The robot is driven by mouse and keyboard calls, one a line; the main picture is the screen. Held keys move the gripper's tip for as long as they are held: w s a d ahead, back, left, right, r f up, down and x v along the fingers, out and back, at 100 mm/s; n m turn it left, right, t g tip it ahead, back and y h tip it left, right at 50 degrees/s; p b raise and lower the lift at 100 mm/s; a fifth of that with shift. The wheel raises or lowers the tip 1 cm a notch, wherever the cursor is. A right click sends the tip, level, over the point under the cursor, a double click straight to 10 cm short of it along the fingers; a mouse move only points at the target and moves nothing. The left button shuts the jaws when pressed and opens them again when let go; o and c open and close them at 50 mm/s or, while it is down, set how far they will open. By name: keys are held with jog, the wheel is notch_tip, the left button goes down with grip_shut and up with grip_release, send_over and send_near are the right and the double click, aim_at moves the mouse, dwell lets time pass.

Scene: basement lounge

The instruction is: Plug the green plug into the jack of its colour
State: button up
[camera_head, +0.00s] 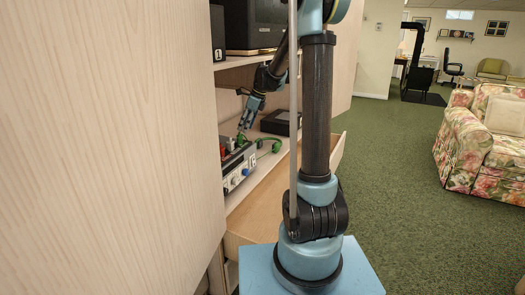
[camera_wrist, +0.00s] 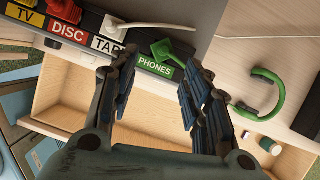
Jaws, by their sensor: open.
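A green plug (camera_wrist: 168,52) is in the wrist view, just beyond my fingertips, beside the green "PHONES" label (camera_wrist: 155,66) on the device's front edge. I cannot tell whether it is seated in a jack. My gripper (camera_wrist: 157,68) is open, with the label and plug showing between and beyond its two fingers; nothing is visibly clamped. In the head view my gripper (camera_head: 243,131) points down at the silver-fronted device (camera_head: 238,172) on the shelf, with green (camera_head: 240,140) at its tips.
Labels for TV (camera_wrist: 24,14), DISC (camera_wrist: 68,32) and TAPE (camera_wrist: 106,45) run left of PHONES. A red plug (camera_wrist: 66,31) and a white lead (camera_wrist: 150,25) are near them. An open wooden drawer (camera_head: 265,195) lies below. A black box (camera_head: 281,122) sits behind.

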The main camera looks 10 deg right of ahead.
jog(key=s+d+r+n+h, duration=0.1)
jog(key=s+d+n, duration=0.4)
jog(key=s, duration=0.6)
jog(key=s+d+r+n+h, duration=0.1)
jog(key=s+d+n, duration=0.35)
jog(key=s, duration=0.75)
jog(key=s+d+f+n, duration=0.1)
jog(key=s+f+n, duration=0.2)
jog(key=s, duration=0.3)
jog(key=s+d+f+n+h, duration=0.1)
jog(key=s+d+f+n, duration=0.1)
jog(key=s+n, duration=0.4)
jog(key=s+d+f+n+h, duration=0.1)
jog(key=s+f+n, duration=0.3)
jog(key=s+f, duration=0.1)
jog(key=shift+s+d, duration=0.4)
jog(key=shift+s, duration=0.4)
jog(key=shift+c, duration=0.6)
